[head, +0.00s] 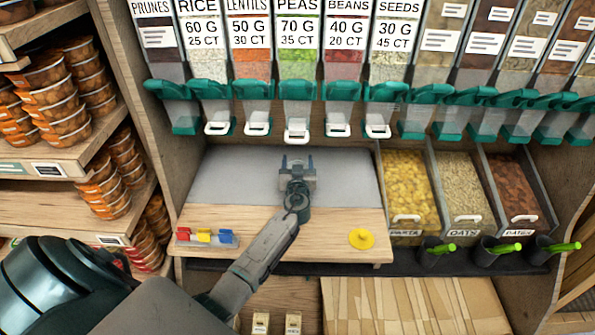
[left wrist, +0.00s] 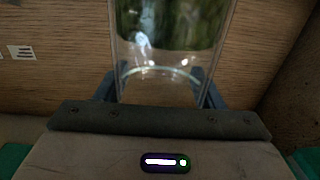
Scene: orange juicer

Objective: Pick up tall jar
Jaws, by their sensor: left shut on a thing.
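In the left wrist view, a clear tall jar (left wrist: 168,85) stands between the two fingers of my left gripper (left wrist: 160,90). Dark green shows through its upper part, and its top runs out of the picture. In the head view, my left gripper (head: 297,162) is over the grey panel of the counter, with its fingers pointing away toward the dispensers. It is shut on the jar. I cannot make out the jar clearly in the head view. My right gripper is not in view.
A row of dispensers with green spouts (head: 297,90) hangs beyond the gripper. The wooden counter (head: 280,228) holds coloured clips (head: 205,236) and a yellow disc (head: 361,239). Food bins (head: 408,218) stand at the right. Shelves with stacked tubs (head: 55,105) are at the left.

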